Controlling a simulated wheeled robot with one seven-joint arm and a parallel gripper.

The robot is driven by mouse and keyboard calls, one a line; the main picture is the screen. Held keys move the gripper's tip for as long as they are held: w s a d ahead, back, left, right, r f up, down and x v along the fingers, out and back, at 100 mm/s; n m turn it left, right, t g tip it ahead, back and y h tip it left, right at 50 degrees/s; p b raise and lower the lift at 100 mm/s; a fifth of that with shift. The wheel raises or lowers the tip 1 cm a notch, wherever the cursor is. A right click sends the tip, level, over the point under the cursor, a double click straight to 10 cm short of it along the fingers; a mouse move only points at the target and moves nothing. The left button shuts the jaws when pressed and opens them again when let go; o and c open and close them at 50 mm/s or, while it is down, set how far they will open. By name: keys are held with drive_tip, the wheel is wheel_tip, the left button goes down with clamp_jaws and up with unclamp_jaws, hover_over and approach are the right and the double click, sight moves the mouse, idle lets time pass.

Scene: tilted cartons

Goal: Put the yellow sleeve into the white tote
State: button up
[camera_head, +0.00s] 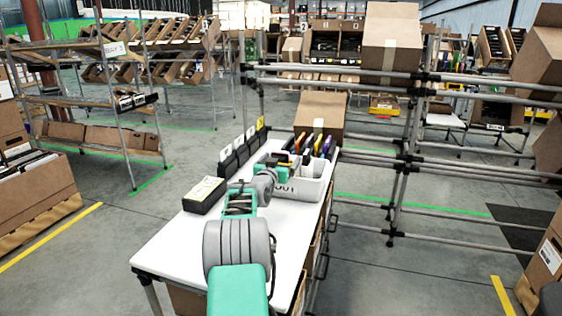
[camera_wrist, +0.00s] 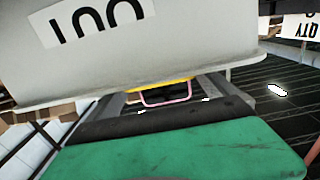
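The white tote (camera_head: 312,190) stands on the white table with "OUT" on its front. Several coloured sleeves stand upright in it, a yellow-orange one (camera_head: 307,143) among them. In the wrist view the tote wall (camera_wrist: 190,45) fills the upper half, its lettering upside down. A yellow edge, perhaps the yellow sleeve (camera_wrist: 168,84), shows at the tote rim between the fingers of my gripper (camera_wrist: 165,93). A thin pink loop (camera_wrist: 166,103) shows beside it. The fingers are well apart, and I see no clear grip on anything. In the head view my wrist hides the fingertips.
A black box (camera_head: 204,195) lies on the table's left side. A row of black holders with white cards (camera_head: 240,152) stands along the back left edge. A brown carton (camera_head: 320,114) is behind the tote. A pipe rack (camera_head: 400,165) stands to the right. The table front is partly clear.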

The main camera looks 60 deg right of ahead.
drive_tip(key=shift+r+p, duration=0.25)
drive_tip(key=shift+p, duration=0.05)
drive_tip(key=shift+r+p, duration=0.6)
drive_tip(key=a, duration=0.4)
drive_tip(key=s+a, duration=0.1)
drive_tip(key=a, duration=0.6)
drive_tip(key=shift+s+a+f, duration=0.3)
drive_tip(key=shift+s+a, duration=0.1)
drive_tip(key=shift+r+p, duration=0.1)
drive_tip(key=shift+p, duration=0.2)
